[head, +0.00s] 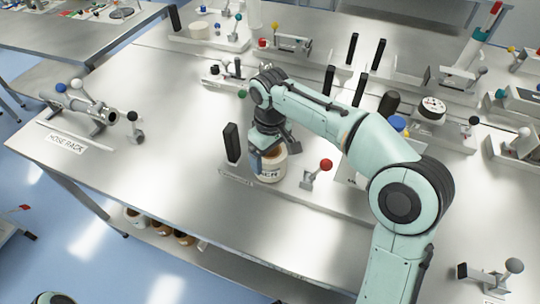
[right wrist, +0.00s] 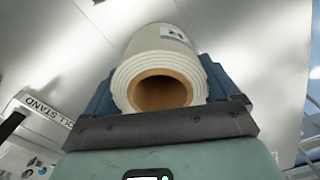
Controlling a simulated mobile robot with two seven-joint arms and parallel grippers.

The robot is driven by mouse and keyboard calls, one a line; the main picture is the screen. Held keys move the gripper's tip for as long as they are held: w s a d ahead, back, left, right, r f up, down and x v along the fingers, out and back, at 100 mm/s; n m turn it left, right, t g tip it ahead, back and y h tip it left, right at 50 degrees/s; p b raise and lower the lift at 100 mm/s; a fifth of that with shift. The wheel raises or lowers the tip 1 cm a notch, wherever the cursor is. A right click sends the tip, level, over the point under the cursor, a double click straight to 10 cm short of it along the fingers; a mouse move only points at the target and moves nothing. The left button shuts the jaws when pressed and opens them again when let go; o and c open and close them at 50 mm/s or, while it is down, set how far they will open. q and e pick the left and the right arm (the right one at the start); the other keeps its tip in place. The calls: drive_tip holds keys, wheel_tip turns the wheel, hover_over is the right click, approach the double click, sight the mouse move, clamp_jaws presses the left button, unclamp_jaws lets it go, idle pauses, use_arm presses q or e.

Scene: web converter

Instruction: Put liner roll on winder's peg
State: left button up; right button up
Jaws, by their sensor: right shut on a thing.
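The liner roll (head: 270,170) is white with a brown core and printed dark letters. It is under my right gripper (head: 268,145) near the middle of the bench's front part. In the right wrist view the roll (right wrist: 160,50) sits between the blue jaws, its open brown core facing the camera. My right gripper (right wrist: 165,100) is shut on it. I cannot tell whether the roll touches the base below it. Several black upright posts stand around, but I cannot tell which part is the winder's peg. My left gripper is not in view.
A black post (head: 232,143) stands just left of the roll, and a red-knobbed lever (head: 318,172) to its right. A hose rack (head: 85,108) is at the left. Several rolls lie on the shelf below (head: 160,228). The bench's left middle is clear.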

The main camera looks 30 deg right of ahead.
drive_tip(key=shift+f, duration=0.1)
drive_tip(key=o, duration=1)
drive_tip(key=shift+f, duration=0.1)
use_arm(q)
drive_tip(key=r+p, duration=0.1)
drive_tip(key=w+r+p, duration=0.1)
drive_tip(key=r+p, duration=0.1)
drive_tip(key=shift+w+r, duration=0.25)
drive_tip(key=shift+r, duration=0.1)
use_arm(e)
wheel_tip(320, 180, up, 12)
drive_tip(key=shift+r, duration=0.2)
